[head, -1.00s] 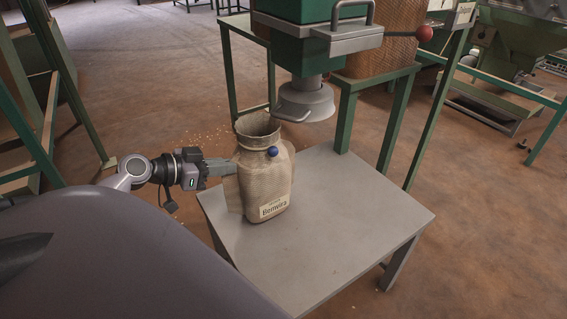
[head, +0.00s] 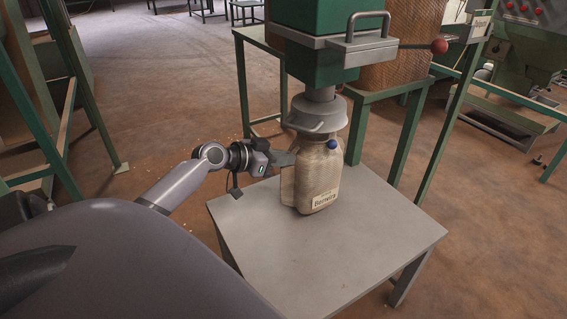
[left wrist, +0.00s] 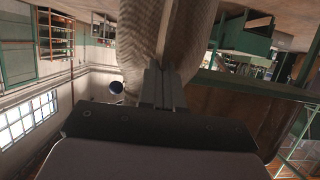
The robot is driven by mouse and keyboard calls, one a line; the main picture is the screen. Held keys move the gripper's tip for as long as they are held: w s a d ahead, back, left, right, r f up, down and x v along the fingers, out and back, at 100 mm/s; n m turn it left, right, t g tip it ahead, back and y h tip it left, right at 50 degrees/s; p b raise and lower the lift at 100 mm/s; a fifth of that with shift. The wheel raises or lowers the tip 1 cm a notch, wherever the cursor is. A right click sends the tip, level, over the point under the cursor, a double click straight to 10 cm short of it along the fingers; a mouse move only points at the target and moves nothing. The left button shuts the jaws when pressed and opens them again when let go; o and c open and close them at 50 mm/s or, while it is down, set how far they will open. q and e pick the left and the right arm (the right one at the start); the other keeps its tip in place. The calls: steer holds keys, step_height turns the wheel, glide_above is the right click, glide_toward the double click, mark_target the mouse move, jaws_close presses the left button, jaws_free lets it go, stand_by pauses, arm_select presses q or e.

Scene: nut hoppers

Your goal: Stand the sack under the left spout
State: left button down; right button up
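The tan woven sack (head: 318,180) with a "Bonvera" label and a blue knob is upright over the grey table (head: 350,245), directly below the grey spout (head: 318,113). Its top meets the spout's flared rim in the head view; its mouth is hidden, so I cannot tell whether it is around the spout. I cannot tell whether its base touches the table. My left gripper (head: 285,164) is shut on the sack's left side. In the left wrist view its fingers (left wrist: 161,78) are close together against the weave of the sack (left wrist: 143,35). My right gripper is out of view.
The green hopper body (head: 320,62) with a grey handle (head: 366,38) and a red-knobbed lever (head: 439,46) is above the sack. Green legs (head: 410,130) stand behind the table. The table's front and right are clear.

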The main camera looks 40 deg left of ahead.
arm_select(q)
steer(key=shift+w+f, duration=0.1)
steer(key=shift+f, duration=0.5)
steer(key=shift+f+b, duration=0.15)
steer(key=shift+b, duration=0.15)
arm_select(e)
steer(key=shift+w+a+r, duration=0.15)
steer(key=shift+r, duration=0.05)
arm_select(q)
steer(key=shift+f, duration=0.15)
steer(key=c, duration=1.3)
jaws_free()
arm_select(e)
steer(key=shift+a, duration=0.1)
